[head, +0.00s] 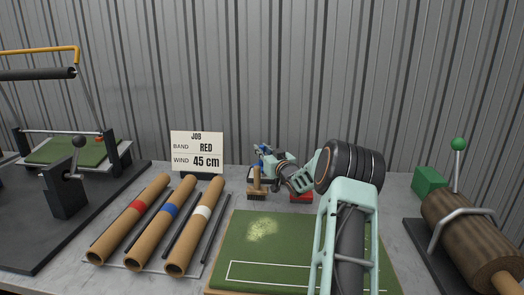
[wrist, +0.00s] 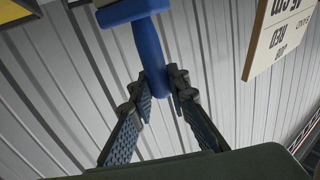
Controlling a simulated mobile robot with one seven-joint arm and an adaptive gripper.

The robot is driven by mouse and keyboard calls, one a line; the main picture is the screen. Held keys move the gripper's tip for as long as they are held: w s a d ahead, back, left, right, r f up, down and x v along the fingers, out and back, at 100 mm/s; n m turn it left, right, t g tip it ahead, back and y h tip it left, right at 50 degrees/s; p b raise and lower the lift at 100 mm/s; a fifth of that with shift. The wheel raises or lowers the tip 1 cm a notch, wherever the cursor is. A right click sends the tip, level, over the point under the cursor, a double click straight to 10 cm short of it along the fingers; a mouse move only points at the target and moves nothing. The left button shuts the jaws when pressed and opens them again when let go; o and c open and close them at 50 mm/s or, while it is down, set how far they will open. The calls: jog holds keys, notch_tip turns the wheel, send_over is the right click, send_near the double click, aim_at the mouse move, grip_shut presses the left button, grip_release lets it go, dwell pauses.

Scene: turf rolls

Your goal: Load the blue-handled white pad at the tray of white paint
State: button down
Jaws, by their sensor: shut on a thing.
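My gripper (head: 264,153) is at the back of the bench, shut on a blue handle (wrist: 148,45). In the wrist view the fingertips (wrist: 160,88) close on the lower part of the blue shaft, which widens into a blue crosspiece at the top. The pad's white face does not show clearly in either view. In the head view my gripper is above a small dark tray (head: 259,196), beside an upright tan piece (head: 256,180). Whether that tray holds white paint cannot be told. A red tray (head: 301,197) stands to its right, partly behind my arm.
A green turf sheet (head: 290,240) with a pale patch and white outline lies in front. Cardboard tubes with red (head: 134,206), blue and white bands lie left of it. A job sign (head: 197,152) stands behind them. A brown log roll (head: 468,235) and green block (head: 429,182) are right.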

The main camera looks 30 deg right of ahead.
jog(key=shift+f, duration=0.35)
dwell(0.7)
jog(key=shift+r+p, duration=1.8)
jog(key=shift+r, duration=1.75)
